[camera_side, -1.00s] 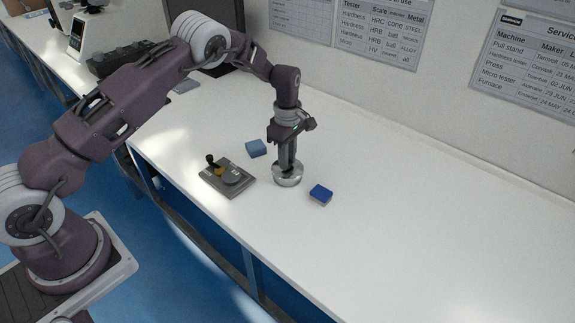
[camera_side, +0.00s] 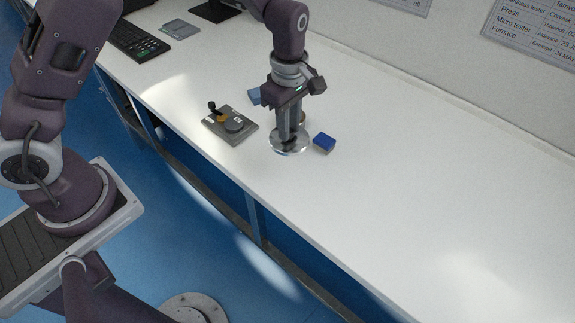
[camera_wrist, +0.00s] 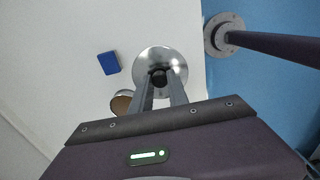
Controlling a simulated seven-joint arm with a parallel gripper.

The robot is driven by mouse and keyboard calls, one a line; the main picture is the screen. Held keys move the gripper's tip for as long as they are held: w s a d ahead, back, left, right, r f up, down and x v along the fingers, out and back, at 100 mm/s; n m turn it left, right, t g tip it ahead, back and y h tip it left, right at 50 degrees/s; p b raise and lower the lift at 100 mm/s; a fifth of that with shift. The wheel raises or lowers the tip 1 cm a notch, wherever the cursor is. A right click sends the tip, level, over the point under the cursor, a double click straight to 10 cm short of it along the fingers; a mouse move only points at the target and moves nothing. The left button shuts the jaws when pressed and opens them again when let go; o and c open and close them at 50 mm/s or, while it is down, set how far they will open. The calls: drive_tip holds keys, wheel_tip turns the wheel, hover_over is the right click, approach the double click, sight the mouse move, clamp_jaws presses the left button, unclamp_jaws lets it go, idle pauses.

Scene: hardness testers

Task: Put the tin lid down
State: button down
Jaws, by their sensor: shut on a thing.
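The tin lid (camera_side: 278,146) is a shiny round metal disc, level, with a dark knob in its middle. My gripper (camera_side: 290,138) points down and is shut on that knob. In the wrist view the lid (camera_wrist: 160,55) lies below my gripper (camera_wrist: 158,80), near the table's front edge. I cannot tell whether the lid touches the table. The tin (camera_wrist: 122,103) is open, with a brownish inside, and stands beside and behind the lid. In the side view my gripper and the lid hide most of the tin (camera_side: 303,118).
A dark blue block (camera_side: 324,142) lies right of the lid; it also shows in the wrist view (camera_wrist: 108,63). A light blue block (camera_side: 254,96) and a grey plate with fittings (camera_side: 222,135) are to the left. The white table (camera_side: 420,190) is clear on the right.

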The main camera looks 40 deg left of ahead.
drive_tip(key=f, duration=0.6)
drive_tip(key=s+f, duration=0.1)
drive_tip(key=f, duration=0.3)
drive_tip(key=shift+d+f, duration=0.1)
drive_tip(key=shift+d, duration=0.1)
drive_tip(key=c, duration=1.3)
unclamp_jaws()
drive_tip(key=shift+f, duration=0.15)
